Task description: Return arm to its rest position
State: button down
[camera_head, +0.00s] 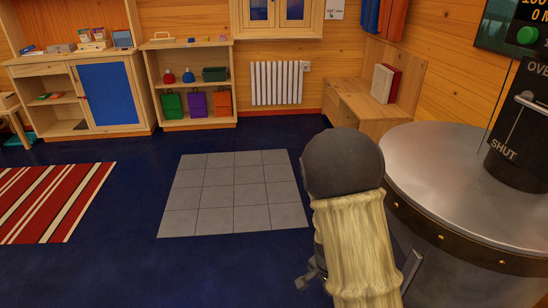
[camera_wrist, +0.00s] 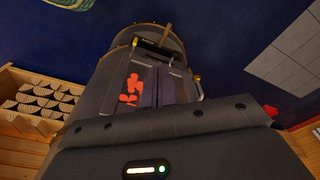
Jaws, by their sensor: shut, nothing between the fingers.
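My arm, with a dark rounded joint and a cream ribbed sleeve, stands right of centre in the head view. It hides most of what lies beyond it there, and I cannot make out my fingertips in that view. In the wrist view my gripper (camera_wrist: 163,72) is shut, its dark fingers close together with nothing held between them. Dark round-edged bodywork with brass studs lies behind the fingers. Orange-red patches show beside them; I cannot tell what they are.
A metal drum (camera_head: 435,165) with a brass-studded rim stands close to my arm's right. A wooden crate of logs (camera_wrist: 40,105) shows in the wrist view. Grey floor tiles (camera_head: 235,190), a striped rug (camera_head: 50,200) and open blue floor lie left. Shelves (camera_head: 190,55) line the back.

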jog(key=s+r+n+t+y+p, duration=0.1)
jog(key=s+r+n, duration=0.35)
jog(key=r, duration=0.35)
jog(key=s+r+n+t, duration=0.1)
jog(key=s+r+n, duration=0.35)
jog(key=r, duration=0.25)
jog(key=w+p+v, duration=0.2)
jog(key=p+v, duration=0.9)
jog(key=w+r+p+v, duration=0.1)
jog(key=w+p+v, duration=0.2)
jog(key=p+v, duration=0.8)
jog(key=shift+w+d+r+n+p, duration=0.2)
jog(key=shift+w+d+n+p, duration=0.1)
jog(key=shift+w+d+p, duration=0.25)
jog(key=shift+a+f, duration=0.1)
jog(key=shift+a, duration=0.05)
